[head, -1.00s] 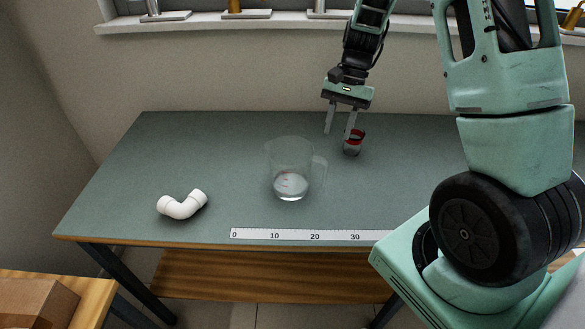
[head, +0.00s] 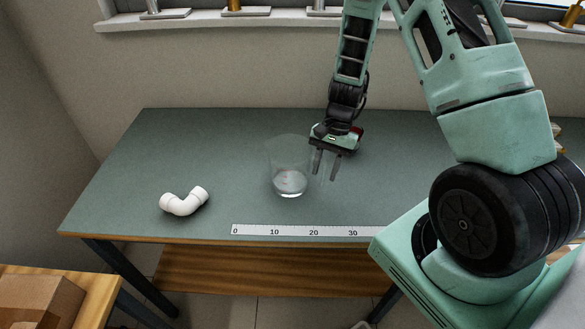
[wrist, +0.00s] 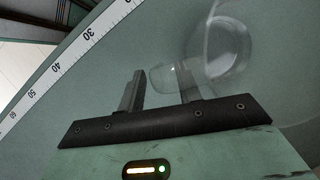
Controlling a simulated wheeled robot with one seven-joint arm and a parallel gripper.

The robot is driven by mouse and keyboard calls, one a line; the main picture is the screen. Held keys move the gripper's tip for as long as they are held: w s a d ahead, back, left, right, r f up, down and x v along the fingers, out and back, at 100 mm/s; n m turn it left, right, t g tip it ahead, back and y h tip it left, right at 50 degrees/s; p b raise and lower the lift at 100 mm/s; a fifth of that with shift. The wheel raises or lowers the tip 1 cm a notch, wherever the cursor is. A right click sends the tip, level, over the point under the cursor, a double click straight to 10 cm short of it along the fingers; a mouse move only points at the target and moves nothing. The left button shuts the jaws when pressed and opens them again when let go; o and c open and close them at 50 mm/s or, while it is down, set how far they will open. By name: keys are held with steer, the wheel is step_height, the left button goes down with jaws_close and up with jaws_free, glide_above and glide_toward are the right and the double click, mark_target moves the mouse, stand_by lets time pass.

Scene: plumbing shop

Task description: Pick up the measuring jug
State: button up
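The clear measuring jug (head: 290,180) stands upright on the grey-green bench, with its handle pointing right. In the wrist view the jug (wrist: 228,50) is at the upper right, seen from above. My gripper (head: 326,172) is just right of the jug, fingers pointing down, at the handle's side. In the wrist view the gripper (wrist: 160,88) is open, and the faint handle shows in the gap between its two fingers. The transparency makes it hard to tell whether either finger touches the handle.
A white pipe elbow (head: 184,202) lies on the bench (head: 120,190) left of the jug. A ruler strip (head: 300,231) runs along the front edge. A red-marked object behind my gripper is mostly hidden. A cardboard box (head: 40,304) sits at the lower left. The bench's back left is clear.

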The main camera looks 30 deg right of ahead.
jaws_close()
steer(key=shift+r, duration=0.15)
